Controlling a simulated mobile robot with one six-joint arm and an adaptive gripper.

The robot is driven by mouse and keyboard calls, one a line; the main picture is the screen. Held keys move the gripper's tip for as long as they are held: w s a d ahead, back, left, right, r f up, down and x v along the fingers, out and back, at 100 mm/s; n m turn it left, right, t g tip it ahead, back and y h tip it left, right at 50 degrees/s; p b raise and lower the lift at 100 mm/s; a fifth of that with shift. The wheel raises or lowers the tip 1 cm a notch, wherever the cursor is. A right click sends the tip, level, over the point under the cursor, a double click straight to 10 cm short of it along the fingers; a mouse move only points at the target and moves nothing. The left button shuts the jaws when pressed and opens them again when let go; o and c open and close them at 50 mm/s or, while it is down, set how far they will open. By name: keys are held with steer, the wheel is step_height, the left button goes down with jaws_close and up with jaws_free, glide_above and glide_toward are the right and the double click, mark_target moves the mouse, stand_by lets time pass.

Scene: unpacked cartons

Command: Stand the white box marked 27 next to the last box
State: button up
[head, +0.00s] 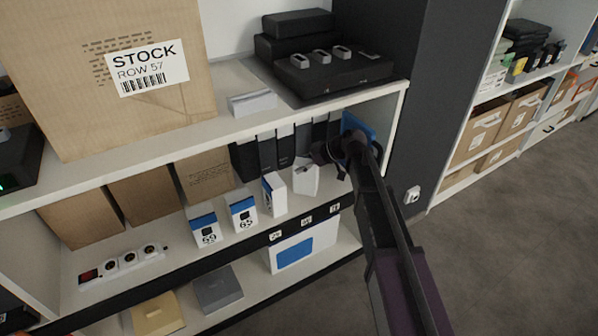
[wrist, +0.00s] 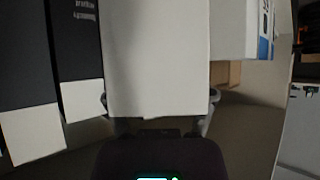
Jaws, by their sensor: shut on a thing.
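A white box (head: 305,179) stands on the middle shelf, slightly tilted in the picture, at the right end of the row of boxes. My gripper (head: 326,153) reaches it from the right and is shut on it. In the wrist view the plain white face of the held box (wrist: 158,60) fills the middle, between my fingers (wrist: 160,98); no number shows on it. To its left in the head view stands a white and blue box (head: 274,195), apart by a small gap. It also shows at the upper right of the wrist view (wrist: 243,30).
Dark binders (head: 267,152) stand behind. The upper shelf edge (head: 225,117) runs above my gripper. A blue item (head: 358,128) is near my wrist.

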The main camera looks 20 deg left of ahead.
steer(key=shift+f+b, duration=1.15)
steer(key=shift+f, duration=0.25)
steer(key=shift+f, duration=0.1)
steer(key=o, duration=1.2)
steer(key=shift+o, duration=0.2)
steer(key=shift+d+r+p, duration=0.25)
steer(key=shift+r+p, duration=0.1)
steer(key=shift+r, duration=0.1)
steer(key=s+p+v, duration=0.1)
steer(key=p+v, duration=0.5)
steer(key=v, duration=0.5)
steer(key=shift+w+d+p, duration=0.15)
steer(key=shift+w+p, duration=0.25)
steer(key=shift+w, duration=0.05)
